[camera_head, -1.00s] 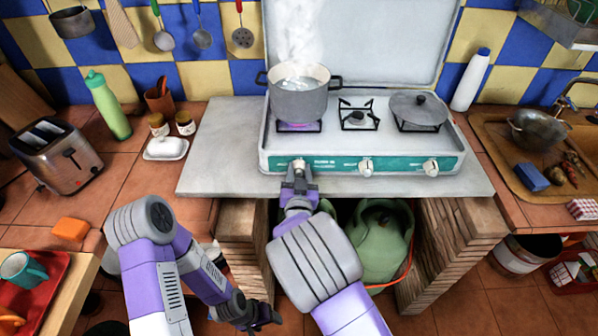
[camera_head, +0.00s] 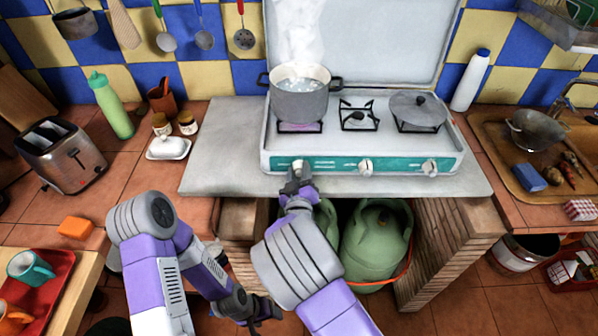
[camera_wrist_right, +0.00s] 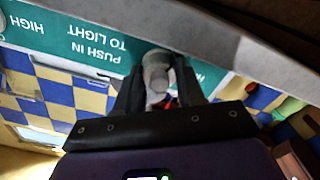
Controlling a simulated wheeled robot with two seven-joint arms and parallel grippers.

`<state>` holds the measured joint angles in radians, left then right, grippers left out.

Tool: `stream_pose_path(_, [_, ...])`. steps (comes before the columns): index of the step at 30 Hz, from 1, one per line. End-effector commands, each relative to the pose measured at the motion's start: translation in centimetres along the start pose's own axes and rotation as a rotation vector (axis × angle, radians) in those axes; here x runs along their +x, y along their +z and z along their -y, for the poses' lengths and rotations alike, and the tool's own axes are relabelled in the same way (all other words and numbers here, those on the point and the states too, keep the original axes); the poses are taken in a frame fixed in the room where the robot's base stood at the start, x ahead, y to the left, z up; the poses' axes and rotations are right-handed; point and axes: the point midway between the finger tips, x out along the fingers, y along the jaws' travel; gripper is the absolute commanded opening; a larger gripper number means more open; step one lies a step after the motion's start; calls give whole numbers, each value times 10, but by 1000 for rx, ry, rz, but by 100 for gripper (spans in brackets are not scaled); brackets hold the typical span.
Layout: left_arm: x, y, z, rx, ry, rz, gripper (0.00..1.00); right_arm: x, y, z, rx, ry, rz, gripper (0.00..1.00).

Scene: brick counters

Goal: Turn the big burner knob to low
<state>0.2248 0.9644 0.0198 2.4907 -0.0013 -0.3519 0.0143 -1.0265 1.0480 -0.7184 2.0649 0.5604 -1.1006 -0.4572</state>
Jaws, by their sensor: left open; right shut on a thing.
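The white stove (camera_head: 375,187) has a green front panel with three pale knobs. My right gripper (camera_head: 299,176) is shut on the left knob (camera_head: 300,164), below the steaming pot (camera_head: 299,94). A purple flame glow (camera_head: 297,127) shows under the pot. In the right wrist view the knob (camera_wrist_right: 157,74) sits between the two dark fingers of my right gripper (camera_wrist_right: 158,88). Its pointer direction is hard to tell. The printed words "PUSH IN TO LIGHT" and "HIGH" appear upside down. My left gripper (camera_head: 266,315) is open and empty, low in front of the counter.
The middle knob (camera_head: 366,167) and right knob (camera_head: 430,167) are free. A green gas bottle (camera_head: 377,243) is under the counter. A toaster (camera_head: 62,155) and butter dish (camera_head: 168,147) stand at left.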

Motion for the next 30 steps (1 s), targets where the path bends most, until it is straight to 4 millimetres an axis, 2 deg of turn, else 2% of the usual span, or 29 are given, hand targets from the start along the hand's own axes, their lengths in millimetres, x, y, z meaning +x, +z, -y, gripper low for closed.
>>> stream_pose_path(14, [0,0,0,0,0,0,64,-1,2,1,-15,-2,6,8])
stream_pose_path(15, [0,0,0,0,0,0,64,-1,2,1,-15,-2,6,41])
stream_pose_path(17, [0,0,0,0,0,0,64,0,2,1,-15,-2,6,49])
stream_pose_path(26, [-1,0,0,0,0,0,64,-2,1,0,-14,-1,3,49])
stream_pose_path(30, [-3,0,-1,0,0,0,64,-15,0,1,-14,-3,4,49])
